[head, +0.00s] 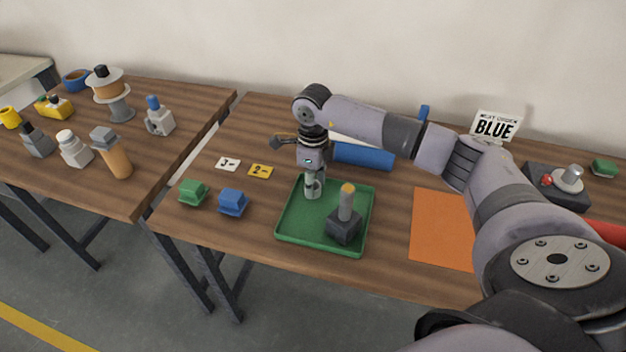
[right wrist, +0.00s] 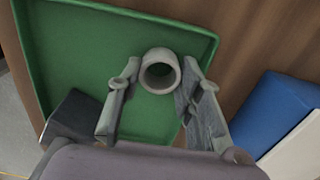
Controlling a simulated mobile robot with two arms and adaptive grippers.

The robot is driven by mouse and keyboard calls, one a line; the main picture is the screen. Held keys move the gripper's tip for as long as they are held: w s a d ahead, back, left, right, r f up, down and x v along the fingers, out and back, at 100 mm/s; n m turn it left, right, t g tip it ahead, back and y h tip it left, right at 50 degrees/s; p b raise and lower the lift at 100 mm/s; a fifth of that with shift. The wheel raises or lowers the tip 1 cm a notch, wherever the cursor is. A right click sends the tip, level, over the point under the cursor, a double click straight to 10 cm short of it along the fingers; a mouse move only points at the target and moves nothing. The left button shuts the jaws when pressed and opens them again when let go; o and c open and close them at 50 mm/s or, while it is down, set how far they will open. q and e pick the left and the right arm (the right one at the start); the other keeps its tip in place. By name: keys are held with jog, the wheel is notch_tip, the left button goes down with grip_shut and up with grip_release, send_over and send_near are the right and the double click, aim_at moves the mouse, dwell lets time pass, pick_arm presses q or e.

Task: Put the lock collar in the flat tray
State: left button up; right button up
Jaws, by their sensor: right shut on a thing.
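The lock collar (right wrist: 172,58) is a short grey ring, seen in the right wrist view between the two fingers of my right gripper (right wrist: 152,88). In the head view my right gripper (head: 313,190) points down over the back left part of the flat tray (head: 300,232), shut on the collar. The collar is mostly hidden there by the fingers. The tray is green with a low rim, and its floor also shows in the right wrist view (right wrist: 75,40). I cannot tell whether the collar touches the tray floor. My left gripper is not in view.
A dark block with a yellow-tipped post (head: 344,225) stands in the tray's front right. Green (head: 193,191) and blue (head: 233,202) blocks sit left of the tray.

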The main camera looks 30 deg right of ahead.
jog(key=shift+f, duration=0.2)
jog(key=o, duration=1.2)
jog(key=shift+c, duration=0.2)
jog(key=shift+r, duration=0.5)
notch_tip(320, 180, up, 12)
jog(key=b, duration=0.2)
jog(key=shift+f, duration=0.25)
